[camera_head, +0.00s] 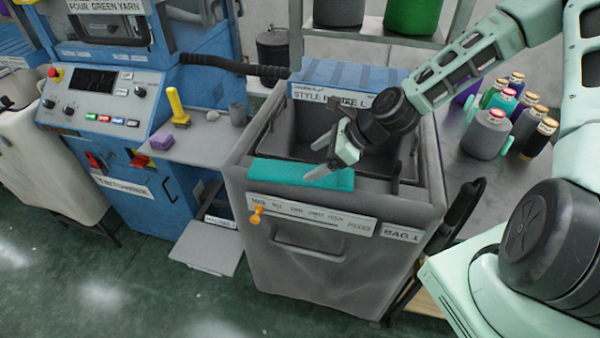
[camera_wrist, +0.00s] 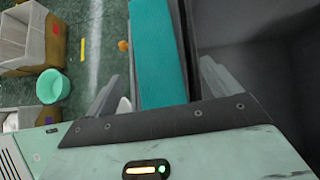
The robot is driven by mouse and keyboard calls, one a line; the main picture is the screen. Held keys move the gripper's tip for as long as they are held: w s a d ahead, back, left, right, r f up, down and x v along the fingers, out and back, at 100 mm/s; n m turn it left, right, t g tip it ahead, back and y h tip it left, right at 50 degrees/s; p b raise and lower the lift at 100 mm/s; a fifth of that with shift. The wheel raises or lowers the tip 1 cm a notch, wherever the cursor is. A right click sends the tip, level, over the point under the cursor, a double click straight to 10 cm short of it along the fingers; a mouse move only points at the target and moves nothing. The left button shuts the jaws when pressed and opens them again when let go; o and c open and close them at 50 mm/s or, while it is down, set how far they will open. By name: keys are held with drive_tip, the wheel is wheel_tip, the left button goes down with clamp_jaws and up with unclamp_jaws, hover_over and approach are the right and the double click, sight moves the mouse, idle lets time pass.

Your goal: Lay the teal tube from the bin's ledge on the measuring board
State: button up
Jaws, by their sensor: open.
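The teal tube (camera_head: 300,174) lies flat along the front ledge of the grey bin (camera_head: 320,255).
Several yarn cones (camera_head: 488,135) stand on a table at right. A teal bucket (camera_wrist: 52,86) shows on the floor in the wrist view.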

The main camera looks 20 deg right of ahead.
sight(300, 171)
drive_tip(key=x, duration=0.1)
drive_tip(key=p+x, duration=0.1)
drive_tip(key=x, duration=0.1)
drive_tip(key=shift+s+a+f, duration=0.25)
drive_tip(key=shift+a+f, duration=0.05)
drive_tip(key=shift+a, duration=0.05)
drive_tip(key=shift+w+a+f, duration=0.25)
drive_tip(key=shift+a+f, duration=0.05)
drive_tip(key=shift+f, duration=0.2)
drive_tip(key=c, duration=1)
drive_tip(key=shift+c, duration=0.3)
drive_tip(key=shift+r, duration=0.15)
